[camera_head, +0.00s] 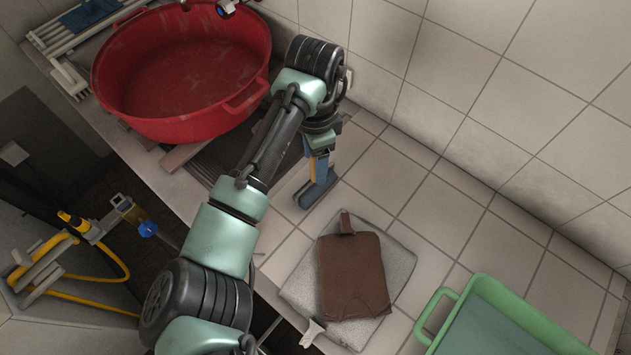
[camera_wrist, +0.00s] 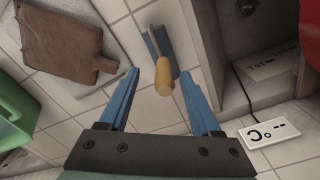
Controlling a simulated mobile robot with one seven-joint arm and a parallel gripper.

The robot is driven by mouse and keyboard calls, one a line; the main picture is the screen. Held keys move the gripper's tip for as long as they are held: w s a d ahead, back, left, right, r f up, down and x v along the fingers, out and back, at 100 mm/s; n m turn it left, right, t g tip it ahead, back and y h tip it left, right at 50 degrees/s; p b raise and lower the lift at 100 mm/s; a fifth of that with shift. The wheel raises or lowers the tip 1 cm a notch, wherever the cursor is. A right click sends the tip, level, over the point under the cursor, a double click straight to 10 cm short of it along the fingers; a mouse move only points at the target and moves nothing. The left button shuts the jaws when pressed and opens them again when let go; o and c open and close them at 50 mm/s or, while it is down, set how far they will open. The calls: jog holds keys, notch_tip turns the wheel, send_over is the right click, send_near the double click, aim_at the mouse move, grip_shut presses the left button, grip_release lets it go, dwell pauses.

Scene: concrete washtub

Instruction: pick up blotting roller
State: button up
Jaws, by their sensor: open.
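The blotting roller, a blue-grey body (camera_head: 314,194) with a tan wooden handle (camera_wrist: 163,78), stands on the tiled counter right of the red tub. In the wrist view its handle points toward me, and its blue-grey part (camera_wrist: 154,44) lies behind it. My gripper (camera_wrist: 159,73) is open, with one blue finger on each side of the handle in that view. Clear gaps show on both sides, and I see no contact. In the head view my gripper (camera_head: 319,162) is directly above the roller and hides part of it.
A red tub (camera_head: 190,127) stands at the upper left. A brown board (camera_head: 352,278) lies on a grey slab (camera_head: 400,268), with a green tray (camera_head: 520,325) to the right. A white wall plate (camera_wrist: 270,132) is near my right finger. The tiled wall rises close behind.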

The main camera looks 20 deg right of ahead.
send_over(308, 195)
jog(key=w+d, duration=0.2)
notch_tip(308, 195, down, 5)
jog(key=shift+w+d+r, duration=0.1)
jog(key=shift+r, duration=0.1)
grip_shut()
dwell(1.0)
